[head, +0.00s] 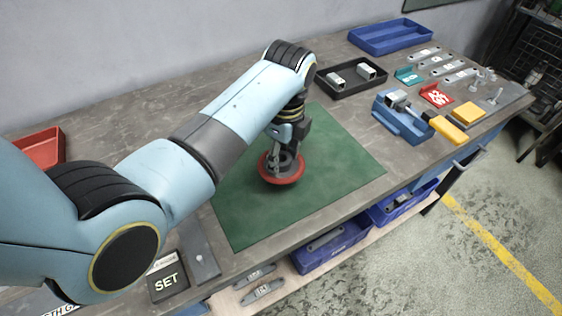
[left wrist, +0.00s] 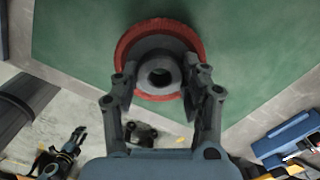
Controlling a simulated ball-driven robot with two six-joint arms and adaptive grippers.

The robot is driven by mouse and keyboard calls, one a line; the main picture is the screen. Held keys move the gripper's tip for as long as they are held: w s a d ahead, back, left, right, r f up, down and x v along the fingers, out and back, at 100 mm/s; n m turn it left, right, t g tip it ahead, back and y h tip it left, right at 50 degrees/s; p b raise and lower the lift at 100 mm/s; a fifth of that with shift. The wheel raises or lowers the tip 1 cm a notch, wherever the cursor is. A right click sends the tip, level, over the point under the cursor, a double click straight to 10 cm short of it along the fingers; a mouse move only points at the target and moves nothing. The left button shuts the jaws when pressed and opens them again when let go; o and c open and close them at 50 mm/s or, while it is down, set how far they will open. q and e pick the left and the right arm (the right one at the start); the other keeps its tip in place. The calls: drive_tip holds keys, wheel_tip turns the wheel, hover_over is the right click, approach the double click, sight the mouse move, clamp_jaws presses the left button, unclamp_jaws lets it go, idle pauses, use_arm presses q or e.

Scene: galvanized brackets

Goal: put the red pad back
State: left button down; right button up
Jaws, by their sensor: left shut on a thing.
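The red pad (head: 282,178) is a round red disc with a grey hub, over the middle of the green mat (head: 340,160). It also shows in the left wrist view (left wrist: 127,48), at top centre, with its grey hub and dark central hole facing the camera. My left gripper (head: 287,158) is above the pad, pointing down, with its fingers closed on the hub; in the wrist view the fingers (left wrist: 158,82) lie on either side of it. The pad looks close to the mat, but I cannot tell whether it touches. My right gripper is not seen in the head view.
A black tray (head: 322,82) with grey blocks stands behind the mat. A blue stand (head: 405,127) with a yellow-handled tool is at right, near a red labelled piece (head: 436,94) and a yellow block (head: 468,113). A dark SET plate (head: 168,283) lies at front left.

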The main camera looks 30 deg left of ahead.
use_arm(q)
drive_tip(key=shift+s+f, duration=0.25)
drive_tip(key=shift+f, duration=0.65)
wheel_tip(320, 180, down, 2)
drive_tip(key=shift+w+f, duration=0.1)
drive_tip(key=shift+f, duration=0.1)
drive_tip(key=shift+a, duration=0.1)
drive_tip(key=c, duration=1.1)
unclamp_jaws()
drive_tip(key=shift+f, duration=0.1)
drive_tip(key=o, duration=0.4)
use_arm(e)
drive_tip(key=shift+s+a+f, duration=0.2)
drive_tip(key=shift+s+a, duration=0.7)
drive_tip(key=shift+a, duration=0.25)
